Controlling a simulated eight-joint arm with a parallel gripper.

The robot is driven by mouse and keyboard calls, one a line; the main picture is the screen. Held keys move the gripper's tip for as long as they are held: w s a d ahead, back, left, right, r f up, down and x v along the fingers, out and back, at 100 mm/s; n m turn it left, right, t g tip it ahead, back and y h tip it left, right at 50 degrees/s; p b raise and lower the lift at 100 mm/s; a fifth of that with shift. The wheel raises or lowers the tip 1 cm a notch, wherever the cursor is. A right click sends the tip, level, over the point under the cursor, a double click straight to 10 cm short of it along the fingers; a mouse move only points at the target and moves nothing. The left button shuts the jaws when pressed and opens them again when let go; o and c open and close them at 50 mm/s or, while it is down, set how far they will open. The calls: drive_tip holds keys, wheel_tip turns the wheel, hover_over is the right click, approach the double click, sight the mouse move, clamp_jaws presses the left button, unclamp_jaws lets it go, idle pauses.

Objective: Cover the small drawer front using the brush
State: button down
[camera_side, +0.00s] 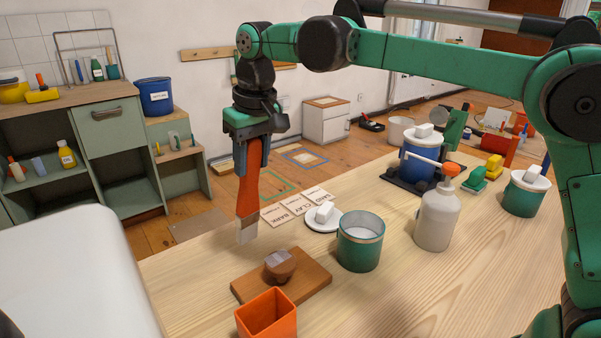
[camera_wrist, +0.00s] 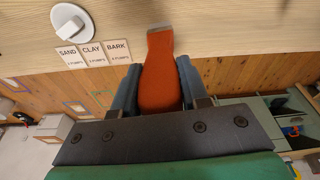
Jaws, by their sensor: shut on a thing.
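My gripper (camera_side: 251,155) is shut on the orange handle of the brush (camera_side: 248,190) and holds it nearly upright, head down. In the wrist view the brush (camera_wrist: 158,85) sits between the two blue-grey fingers of my gripper (camera_wrist: 158,90). A green cabinet at the left has a drawer front (camera_side: 108,128) with a dark handle. A small white cabinet (camera_side: 325,122) stands by the far wall. I cannot tell which front is the small one.
On the bench (camera_side: 400,300) stand an open green can (camera_side: 361,245), a white pump bottle (camera_side: 436,220), an orange cup (camera_side: 267,318) and a wooden board (camera_side: 310,285) bearing a brown lump (camera_side: 280,266). Cards marked sand, clay and bark (camera_side: 296,204) lie beyond. The bench's right front is clear.

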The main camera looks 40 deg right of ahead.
drive_tip(key=shift+s+f, duration=0.1)
drive_tip(key=shift+f, duration=0.8)
idle(1.2)
drive_tip(key=s, duration=0.6)
drive_tip(key=shift+s+d+f, duration=0.15)
drive_tip(key=shift+d, duration=0.15)
wheel_tip(320, 180, up, 5)
idle(0.3)
